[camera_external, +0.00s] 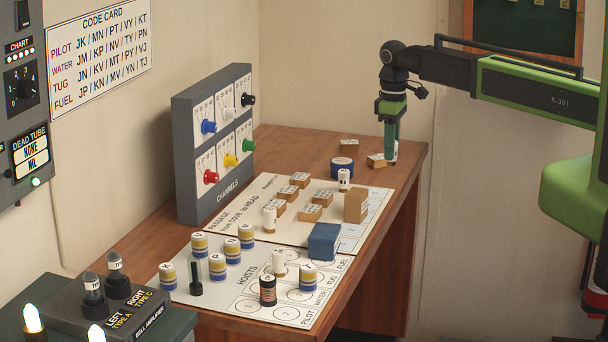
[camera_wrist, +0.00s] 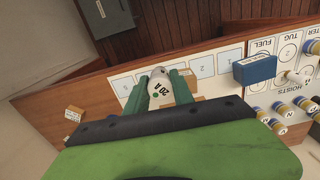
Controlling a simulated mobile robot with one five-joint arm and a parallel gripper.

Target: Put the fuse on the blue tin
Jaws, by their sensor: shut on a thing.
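My gripper (camera_external: 391,158) points down over the far right part of the wooden desk, right of the blue tin. Its green fingers (camera_wrist: 160,95) are shut on the fuse (camera_wrist: 160,88), a white cylinder marked "20 A" with a green dot. The blue tin (camera_external: 342,168), round and low, stands on the desk behind the paper sheets. The tin cannot be made out in the wrist view.
A white fuse-like cylinder (camera_external: 344,180) stands just in front of the tin. A blue box (camera_external: 324,241), more blocks and banded cylinders occupy the sheets. The grey channels panel (camera_external: 213,145) stands at left.

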